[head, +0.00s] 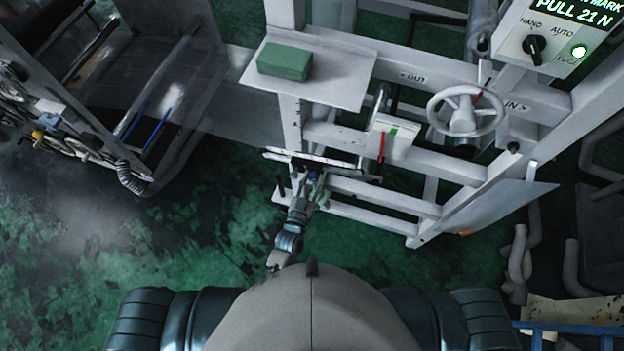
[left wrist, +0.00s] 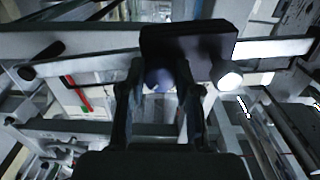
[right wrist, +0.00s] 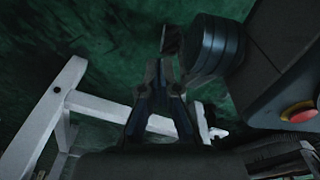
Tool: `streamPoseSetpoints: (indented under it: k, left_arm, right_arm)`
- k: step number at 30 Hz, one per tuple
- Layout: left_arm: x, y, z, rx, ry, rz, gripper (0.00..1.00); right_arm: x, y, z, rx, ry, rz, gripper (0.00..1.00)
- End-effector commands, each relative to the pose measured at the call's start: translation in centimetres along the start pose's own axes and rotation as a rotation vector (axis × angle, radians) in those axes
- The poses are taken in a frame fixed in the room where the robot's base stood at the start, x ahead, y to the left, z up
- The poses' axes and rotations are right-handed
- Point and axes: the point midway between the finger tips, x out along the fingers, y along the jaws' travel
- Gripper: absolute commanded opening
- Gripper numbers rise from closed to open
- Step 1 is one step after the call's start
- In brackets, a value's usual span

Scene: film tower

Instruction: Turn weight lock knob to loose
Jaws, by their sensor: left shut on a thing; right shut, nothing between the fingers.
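The weight lock knob looks like a small dark blue round knob (head: 313,176) on the front of the white frame, below a long bar. In the left wrist view the blue knob (left wrist: 158,78) lies between my fingers, below a dark block (left wrist: 188,42). My left gripper (head: 311,184) is shut on the knob, and its fingers (left wrist: 157,75) hide the knob's sides. I cannot read any mark for loose or tight. My right gripper (right wrist: 160,68) is shut and empty over the green floor, away from the knob. It does not show in the head view.
The white frame (head: 385,202) carries a handwheel (head: 463,121), a scale with a red pointer (head: 381,146) and a shelf (head: 335,89) with a green box (head: 284,61). A control panel (head: 551,37) reads "PULL 21 N". The green floor (head: 215,225) at left front is clear.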

Motion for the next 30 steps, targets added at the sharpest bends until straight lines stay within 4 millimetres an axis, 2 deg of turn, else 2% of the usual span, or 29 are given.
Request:
streamPoseSetpoints:
  k: [8, 14, 24, 30]
  left_arm:
    - [0.0, 0.0, -0.1, -0.042, 0.002, -0.001, 0.00]
    - [0.0, 0.0, -0.2, -0.153, 0.001, -0.001, 0.00]
    - [0.0, 0.1, -0.2, -0.458, 0.001, 0.000, 0.00]
    - [0.0, 0.1, -0.1, -0.650, 0.001, -0.001, 0.00]
  right_arm:
    - [-0.2, -1.9, -0.3, 0.008, 0.014, -0.023, 0.00]
    - [0.1, -1.5, 2.0, 0.003, -0.006, -0.018, 0.00]
    - [-0.2, -1.4, 6.1, -0.004, -0.023, -0.017, 0.00]
    - [-0.7, -1.3, 5.7, -0.004, -0.019, -0.016, 0.00]
